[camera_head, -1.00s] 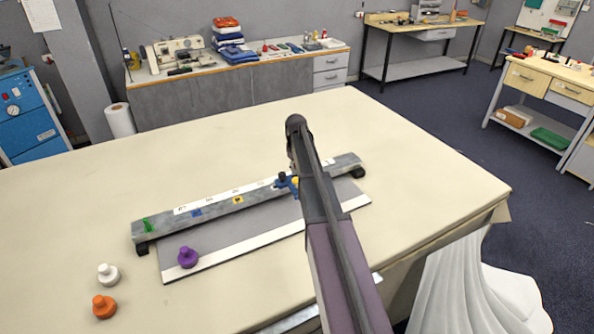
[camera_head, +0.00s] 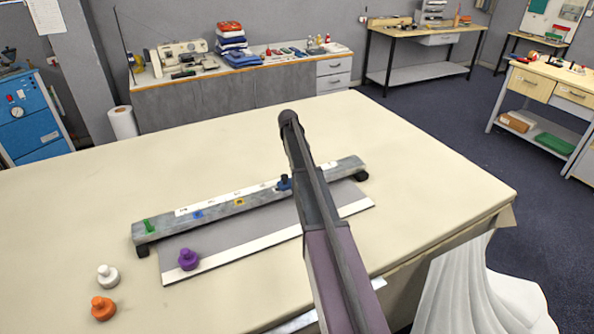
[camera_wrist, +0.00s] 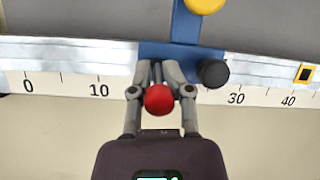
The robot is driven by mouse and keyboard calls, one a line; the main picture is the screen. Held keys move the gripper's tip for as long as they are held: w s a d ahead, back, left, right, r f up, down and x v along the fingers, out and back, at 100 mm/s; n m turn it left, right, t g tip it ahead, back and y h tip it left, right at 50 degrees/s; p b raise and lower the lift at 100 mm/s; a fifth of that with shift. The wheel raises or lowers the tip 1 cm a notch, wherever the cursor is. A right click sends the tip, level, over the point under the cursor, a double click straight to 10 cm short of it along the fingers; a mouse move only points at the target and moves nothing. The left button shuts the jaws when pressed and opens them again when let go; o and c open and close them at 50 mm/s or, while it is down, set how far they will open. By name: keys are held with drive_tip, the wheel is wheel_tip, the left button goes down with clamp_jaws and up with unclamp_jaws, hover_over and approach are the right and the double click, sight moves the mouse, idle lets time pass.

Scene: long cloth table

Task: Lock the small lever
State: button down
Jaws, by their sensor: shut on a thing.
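In the wrist view, a blue slider (camera_wrist: 188,32) sits across a metal beam with a number scale (camera_wrist: 65,84). It carries a black knob (camera_wrist: 213,73) at the right and a yellow knob (camera_wrist: 205,4) at the top edge. The small lever with a round red knob (camera_wrist: 159,98) stands at the slider's left part. My gripper (camera_wrist: 158,76) is shut on this lever, a finger on either side and the red ball showing between them. In the head view the blue slider (camera_head: 284,184) shows just left of my arm, which hides the fingers and lever.
The beam (camera_head: 230,205) lies over a grey plate (camera_head: 230,235) on the cloth table (camera_head: 420,190). A green peg (camera_head: 149,226) stands at the beam's left end. Purple (camera_head: 188,259), white (camera_head: 107,275) and orange (camera_head: 103,307) knobbed pieces stand at the left. Table behind the beam is clear.

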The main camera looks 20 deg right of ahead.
drive_tip(key=shift+w+r, duration=0.1)
drive_tip(key=shift+w, duration=0.05)
drive_tip(key=c, duration=0.7)
unclamp_jaws()
drive_tip(key=shift+c, duration=0.2)
drive_tip(key=shift+s+t, duration=0.3)
drive_tip(key=shift+s, duration=0.05)
